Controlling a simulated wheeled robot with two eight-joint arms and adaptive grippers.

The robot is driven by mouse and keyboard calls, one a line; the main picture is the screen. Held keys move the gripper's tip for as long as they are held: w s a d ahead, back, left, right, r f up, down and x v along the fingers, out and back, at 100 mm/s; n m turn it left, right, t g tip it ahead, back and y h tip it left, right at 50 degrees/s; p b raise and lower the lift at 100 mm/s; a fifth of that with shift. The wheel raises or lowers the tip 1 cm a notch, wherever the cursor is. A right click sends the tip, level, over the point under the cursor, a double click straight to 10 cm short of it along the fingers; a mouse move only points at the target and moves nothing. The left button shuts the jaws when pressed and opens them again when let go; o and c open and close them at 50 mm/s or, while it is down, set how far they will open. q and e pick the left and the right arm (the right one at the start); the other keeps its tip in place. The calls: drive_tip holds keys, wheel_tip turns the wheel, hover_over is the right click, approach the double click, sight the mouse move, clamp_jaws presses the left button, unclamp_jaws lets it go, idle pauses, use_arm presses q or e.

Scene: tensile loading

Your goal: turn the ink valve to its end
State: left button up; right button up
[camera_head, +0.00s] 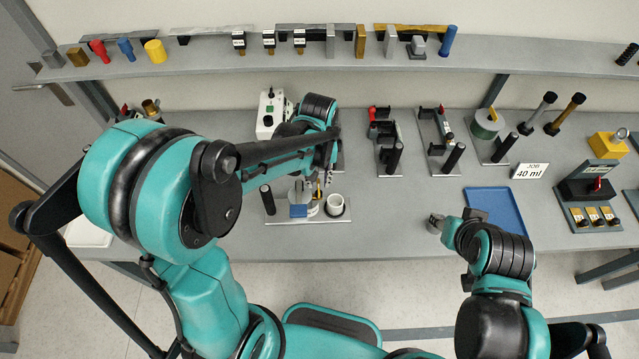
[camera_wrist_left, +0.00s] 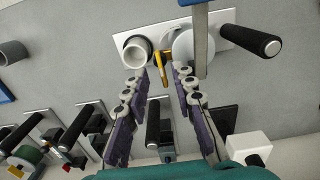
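The ink valve, a yellow lever (camera_wrist_left: 163,66), sits on a light plate between a white cup (camera_wrist_left: 137,50) and a pale round body (camera_wrist_left: 190,46). In the head view the yellow lever (camera_head: 318,192) shows small beside the white cup (camera_head: 336,205). My left gripper (camera_head: 328,180) is above this station. In the left wrist view its two fingers (camera_wrist_left: 160,76) are spread apart, with the lever between the tips; I cannot tell whether they touch it. My right gripper (camera_head: 436,224) is near the bench's front edge, away from the valve; its fingers are too small to read.
A black upright handle (camera_head: 267,200) and a blue block (camera_head: 298,211) stand on the same plate (camera_head: 290,221). A white box with buttons (camera_head: 270,113) is behind. A blue tray (camera_head: 495,207) lies right, partly behind my right arm. Several fixtures with black handles stand further back.

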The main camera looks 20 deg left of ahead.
sight(319, 189)
use_arm(q)
drive_tip(key=f, duration=0.4)
drive_tip(key=shift+w+f+b, duration=0.15)
drive_tip(key=shift+w+b, duration=0.05)
drive_tip(key=shift+b, duration=0.15)
drive_tip(key=shift+s, duration=0.1)
clamp_jaws()
